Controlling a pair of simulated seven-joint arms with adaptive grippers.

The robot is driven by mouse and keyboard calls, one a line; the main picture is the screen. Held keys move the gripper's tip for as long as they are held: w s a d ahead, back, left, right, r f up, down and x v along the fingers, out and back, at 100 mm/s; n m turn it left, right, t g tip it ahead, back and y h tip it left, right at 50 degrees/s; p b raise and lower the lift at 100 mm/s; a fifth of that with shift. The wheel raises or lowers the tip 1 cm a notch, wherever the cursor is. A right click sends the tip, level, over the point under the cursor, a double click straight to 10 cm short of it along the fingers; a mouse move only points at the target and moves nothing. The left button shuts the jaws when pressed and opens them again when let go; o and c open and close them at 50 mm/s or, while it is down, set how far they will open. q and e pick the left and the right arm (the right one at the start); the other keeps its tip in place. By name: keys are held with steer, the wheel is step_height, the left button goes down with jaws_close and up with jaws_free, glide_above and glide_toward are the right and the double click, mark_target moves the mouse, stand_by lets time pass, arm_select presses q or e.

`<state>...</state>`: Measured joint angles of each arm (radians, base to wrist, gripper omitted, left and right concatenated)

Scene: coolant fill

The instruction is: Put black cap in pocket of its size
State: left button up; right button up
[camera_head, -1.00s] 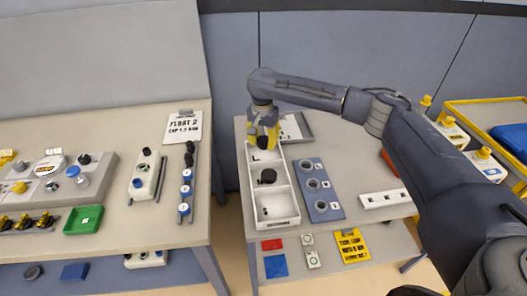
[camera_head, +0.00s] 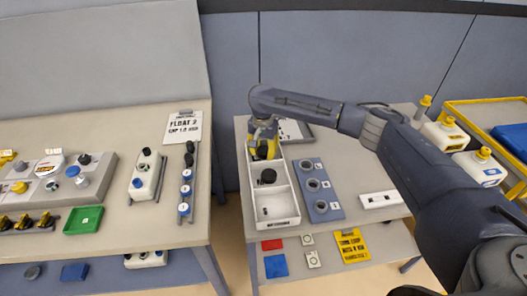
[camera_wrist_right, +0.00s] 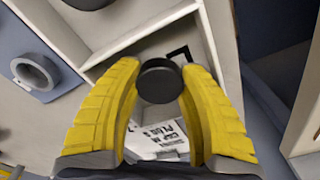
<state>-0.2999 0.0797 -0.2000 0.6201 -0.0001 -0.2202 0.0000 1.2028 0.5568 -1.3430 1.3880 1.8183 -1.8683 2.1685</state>
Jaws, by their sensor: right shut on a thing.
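My right gripper (camera_head: 264,149) is shut on a black cap (camera_wrist_right: 160,81), held between its yellow fingertips in the right wrist view. The gripper is over the far compartment of a white three-part tray (camera_head: 281,223). A dark angular mark (camera_wrist_right: 181,53) shows on the compartment floor behind the cap. I cannot tell whether the cap touches the floor. Another black cap (camera_head: 267,176) lies in the middle compartment, and small dark items (camera_head: 265,211) lie in the near one. My left gripper is not in view.
A blue-grey block with round sockets (camera_head: 316,190) stands right of the tray, with a white strip (camera_head: 380,199) farther right. White bottles with yellow caps (camera_head: 479,165) stand at the right. A gap separates this table from the left bench (camera_head: 140,225).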

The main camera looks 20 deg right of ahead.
mark_target(263, 151)
steer(key=o, duration=0.7)
steer(key=shift+f, duration=0.1)
steer(key=shift+o, duration=0.2)
step_height(263, 151, up, 12)
steer(key=shift+s+a, duration=0.2)
